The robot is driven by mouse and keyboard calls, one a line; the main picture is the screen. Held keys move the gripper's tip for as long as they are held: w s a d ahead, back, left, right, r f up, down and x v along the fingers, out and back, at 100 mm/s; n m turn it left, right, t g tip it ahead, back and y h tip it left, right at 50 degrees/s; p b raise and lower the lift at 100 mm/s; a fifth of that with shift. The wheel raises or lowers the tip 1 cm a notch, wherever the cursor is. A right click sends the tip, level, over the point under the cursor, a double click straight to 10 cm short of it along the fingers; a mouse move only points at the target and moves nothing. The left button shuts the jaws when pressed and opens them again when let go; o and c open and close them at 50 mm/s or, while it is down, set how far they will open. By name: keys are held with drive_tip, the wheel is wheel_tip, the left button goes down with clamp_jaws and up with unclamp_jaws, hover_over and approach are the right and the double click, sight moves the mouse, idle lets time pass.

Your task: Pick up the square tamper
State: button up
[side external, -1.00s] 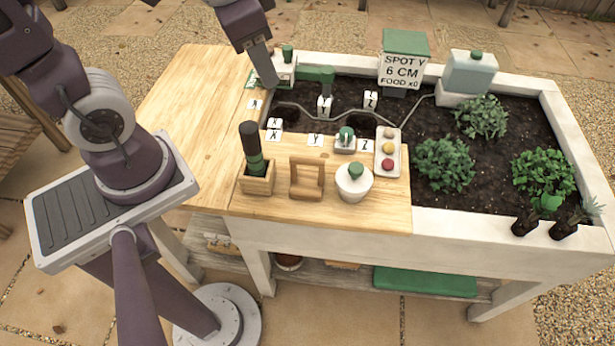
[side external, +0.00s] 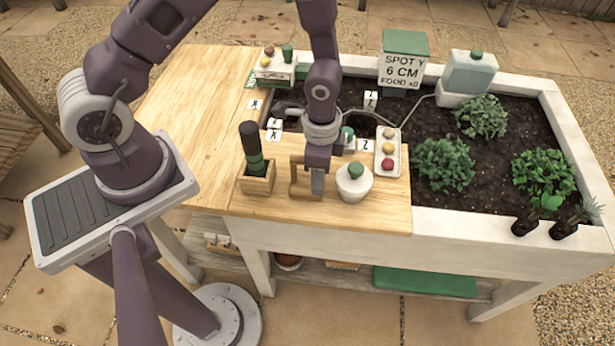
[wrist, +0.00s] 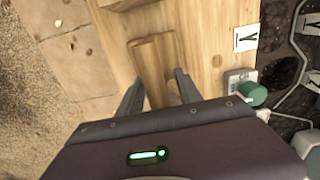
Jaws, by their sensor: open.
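The square tamper, which I take to be the wooden piece with a squared loop handle (side external: 297,178), stands near the front edge of the wooden worktop, partly hidden by my gripper. In the wrist view its wooden top bar (wrist: 152,62) shows between my fingers. My gripper (side external: 316,182) points down at the tamper and is open. In the wrist view the fingers (wrist: 158,92) lie on either side of the bar, with gaps visible. I cannot tell how far down they reach.
A dark-handled tool in a wooden holder (side external: 257,179) stands close left. A white pot with a green knob (side external: 353,184) stands close right. A tray of coloured balls (side external: 388,153) lies behind it. The worktop's left part is clear.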

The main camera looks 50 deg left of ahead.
clamp_jaws()
idle(0.3)
wheel_tip(320, 180, up, 10)
idle(0.4)
